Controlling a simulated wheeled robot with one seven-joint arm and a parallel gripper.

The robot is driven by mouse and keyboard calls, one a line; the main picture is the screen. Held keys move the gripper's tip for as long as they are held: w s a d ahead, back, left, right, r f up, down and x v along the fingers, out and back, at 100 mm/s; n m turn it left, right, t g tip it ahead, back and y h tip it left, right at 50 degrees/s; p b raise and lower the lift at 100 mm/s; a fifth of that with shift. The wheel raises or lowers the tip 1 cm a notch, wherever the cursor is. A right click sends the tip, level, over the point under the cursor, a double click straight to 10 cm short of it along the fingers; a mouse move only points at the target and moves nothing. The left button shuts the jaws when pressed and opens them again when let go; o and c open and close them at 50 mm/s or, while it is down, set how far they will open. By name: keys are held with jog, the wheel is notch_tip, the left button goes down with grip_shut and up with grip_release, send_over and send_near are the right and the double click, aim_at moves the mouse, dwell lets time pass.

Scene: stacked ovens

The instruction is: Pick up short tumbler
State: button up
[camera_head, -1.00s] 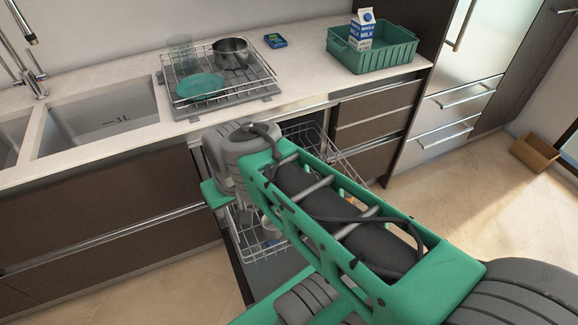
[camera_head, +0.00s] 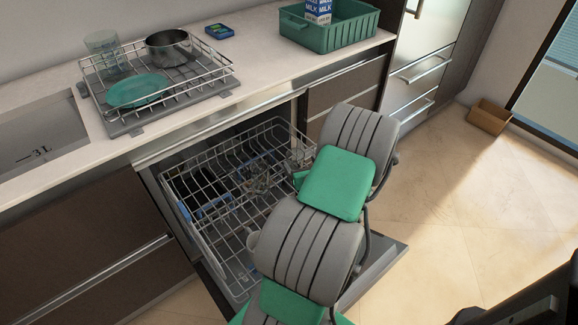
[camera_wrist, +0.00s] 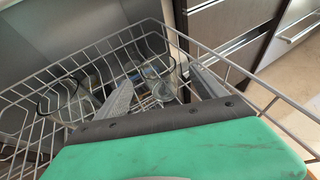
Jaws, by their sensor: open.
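In the wrist view, my gripper (camera_wrist: 162,76) is open over the dishwasher rack, one finger on each side of a clear glass (camera_wrist: 163,88). The glass is partly hidden by my gripper's body. I cannot tell whether the fingers touch it. A second clear glass (camera_wrist: 62,102) stands left of the left finger. I cannot tell for sure which glass is the short tumbler. In the head view, my arm reaches down to the rack's right side and mostly hides my gripper.
The wire dishwasher rack (camera_head: 190,181) is pulled out, its side wires close to my gripper. On the counter, a drying rack (camera_head: 181,90) holds a glass (camera_head: 102,53), a pot (camera_head: 168,47) and a teal plate (camera_head: 139,90). A green crate (camera_head: 335,33) holds a milk carton (camera_head: 318,10).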

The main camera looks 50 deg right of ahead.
aim_at(293, 153)
jog(key=b+x, duration=0.1)
jog(key=x, duration=0.5)
jog(key=shift+w+d, duration=0.1)
jog(key=shift+w, duration=0.15)
jog(key=shift+c, duration=0.3)
jog(key=c, duration=1.6)
